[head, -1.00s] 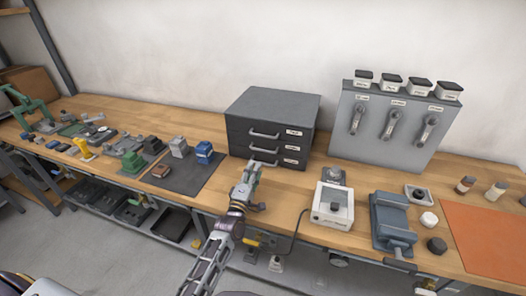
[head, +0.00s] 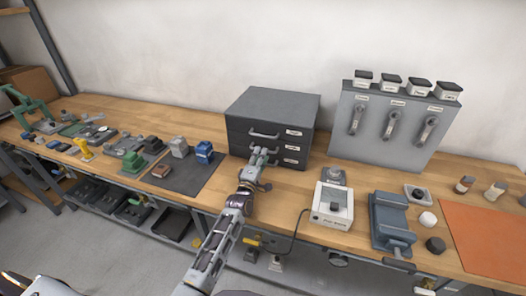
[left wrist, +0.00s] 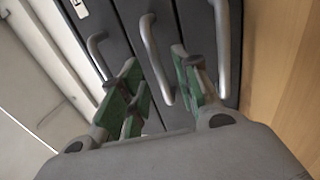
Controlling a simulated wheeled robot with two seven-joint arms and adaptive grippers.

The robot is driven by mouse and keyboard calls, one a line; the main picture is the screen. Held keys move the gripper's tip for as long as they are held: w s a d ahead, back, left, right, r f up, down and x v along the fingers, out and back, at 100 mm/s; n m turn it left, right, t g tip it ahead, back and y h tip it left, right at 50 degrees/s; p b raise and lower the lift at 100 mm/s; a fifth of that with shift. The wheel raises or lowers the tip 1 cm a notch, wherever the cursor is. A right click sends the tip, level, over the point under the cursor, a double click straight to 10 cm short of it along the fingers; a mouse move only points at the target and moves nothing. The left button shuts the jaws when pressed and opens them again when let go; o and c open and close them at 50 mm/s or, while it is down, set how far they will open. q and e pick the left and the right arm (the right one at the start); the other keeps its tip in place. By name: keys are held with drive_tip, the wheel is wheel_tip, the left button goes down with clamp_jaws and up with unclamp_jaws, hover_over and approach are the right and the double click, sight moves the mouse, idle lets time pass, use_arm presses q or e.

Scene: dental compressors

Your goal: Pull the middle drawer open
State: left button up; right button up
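A dark grey drawer cabinet (head: 275,103) stands on the bench with three stacked drawers, each with a bar handle and a white label. The middle drawer (head: 292,148) looks closed. My left gripper (head: 262,154) is in front of it and hides part of the lower handles. In the left wrist view the middle handle (left wrist: 152,58) runs between the green-padded open fingers of my left gripper (left wrist: 163,92). The top handle (left wrist: 98,52) lies left of the fingers and the bottom handle (left wrist: 223,45) right of them. I cannot tell whether a finger touches the handle. My right gripper is not in view.
A white device (head: 332,212) and a blue-grey vise-like block (head: 391,220) stand at the front right. A dark mat (head: 190,180) with small blocks lies left. Bare wood lies before the cabinet.

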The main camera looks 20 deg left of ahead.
use_arm(q)
drive_tip(key=shift+w+r, duration=0.2)
drive_tip(key=shift+w, duration=0.65)
drive_tip(key=shift+w+r, duration=0.15)
drive_tip(key=shift+w, duration=0.7)
clamp_jaws()
